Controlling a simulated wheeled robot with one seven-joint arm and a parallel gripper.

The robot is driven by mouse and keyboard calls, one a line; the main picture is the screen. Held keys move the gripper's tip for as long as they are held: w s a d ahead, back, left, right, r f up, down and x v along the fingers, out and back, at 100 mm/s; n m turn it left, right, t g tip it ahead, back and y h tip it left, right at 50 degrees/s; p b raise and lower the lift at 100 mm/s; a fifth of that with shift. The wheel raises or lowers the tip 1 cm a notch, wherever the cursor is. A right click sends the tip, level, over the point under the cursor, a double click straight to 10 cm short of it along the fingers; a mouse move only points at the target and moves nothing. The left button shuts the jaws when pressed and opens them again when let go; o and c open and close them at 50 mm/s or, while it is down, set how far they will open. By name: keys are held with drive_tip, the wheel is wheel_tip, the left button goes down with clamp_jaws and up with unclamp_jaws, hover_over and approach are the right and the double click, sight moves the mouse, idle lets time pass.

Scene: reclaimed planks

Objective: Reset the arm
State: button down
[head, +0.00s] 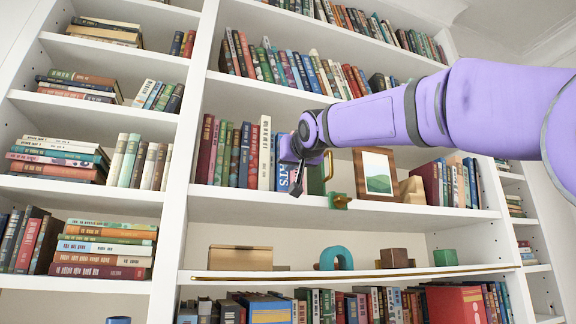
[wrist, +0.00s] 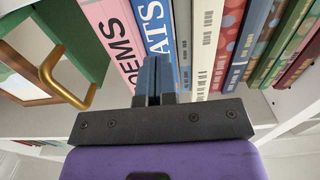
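My arm comes in from the right in the head view and ends at my gripper (head: 297,186), in front of the books on the middle shelf. In the wrist view, my gripper (wrist: 156,78) has its two fingers side by side, shut with nothing visible between them. A blue book (wrist: 160,30) and a pink book (wrist: 112,40) stand beyond the fingertips. I cannot tell whether the fingers touch them. A green object with a gold handle (wrist: 62,75) is close on the left in the wrist view.
The white middle shelf (head: 240,200) also holds a picture frame (head: 375,174) and more books to the right. The shelf below has a wooden box (head: 240,258), a teal arch (head: 336,257), a brown cube (head: 394,258) and a green block (head: 445,257).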

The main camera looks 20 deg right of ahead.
drive_tip(key=shift+s, duration=0.55)
